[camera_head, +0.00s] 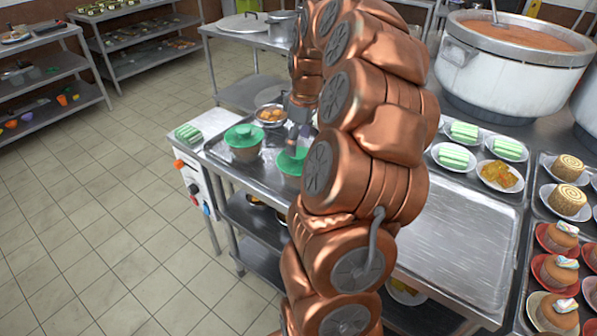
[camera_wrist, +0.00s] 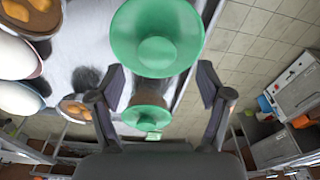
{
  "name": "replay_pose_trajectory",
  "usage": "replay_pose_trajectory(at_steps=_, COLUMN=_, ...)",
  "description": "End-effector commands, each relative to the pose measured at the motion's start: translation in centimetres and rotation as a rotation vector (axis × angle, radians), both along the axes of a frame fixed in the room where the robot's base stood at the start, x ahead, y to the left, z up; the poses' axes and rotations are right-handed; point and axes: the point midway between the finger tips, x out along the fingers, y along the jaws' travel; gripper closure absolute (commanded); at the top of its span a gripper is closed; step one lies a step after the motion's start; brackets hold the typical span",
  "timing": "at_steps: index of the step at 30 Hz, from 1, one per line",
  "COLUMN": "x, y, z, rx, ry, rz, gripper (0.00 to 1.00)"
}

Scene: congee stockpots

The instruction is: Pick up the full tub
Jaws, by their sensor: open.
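Two tubs with green lids show in the head view. One tub (camera_head: 243,144) stands on the left end of the metal table; the other tub (camera_head: 287,163) is beside it to the right, partly hidden by my arm. I cannot tell which is full. In the wrist view, one green lid (camera_wrist: 157,38) is large at top centre, and a second green-lidded tub (camera_wrist: 148,108) shows lower, between the fingers in the picture. My gripper (camera_wrist: 160,78) is open with nothing held. In the head view it is mostly hidden, above the right tub.
A metal bowl of brown food (camera_head: 271,115) stands behind the tubs. Plates of green cakes (camera_head: 454,156) and a large pot (camera_head: 513,70) are to the right. A white unit with knobs (camera_head: 196,185) adjoins the table's left end. The tiled floor at left is clear.

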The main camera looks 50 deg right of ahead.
Motion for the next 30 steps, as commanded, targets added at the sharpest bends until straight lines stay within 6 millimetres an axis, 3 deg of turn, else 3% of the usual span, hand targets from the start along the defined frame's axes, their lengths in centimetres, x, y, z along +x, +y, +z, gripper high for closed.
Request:
replay_pose_trajectory(at_steps=9, x=0.2, y=-0.3, z=-3.9, rx=0.005, ry=0.006, rz=0.0, gripper=0.22)
replay_pose_trajectory(at_steps=16, x=0.2, y=-0.3, z=-4.1, rx=0.002, ry=0.003, rz=0.0, gripper=0.22)
replay_pose_trajectory(at_steps=30, x=0.2, y=-0.3, z=-4.1, rx=0.002, ry=0.003, rz=0.0, gripper=0.71)
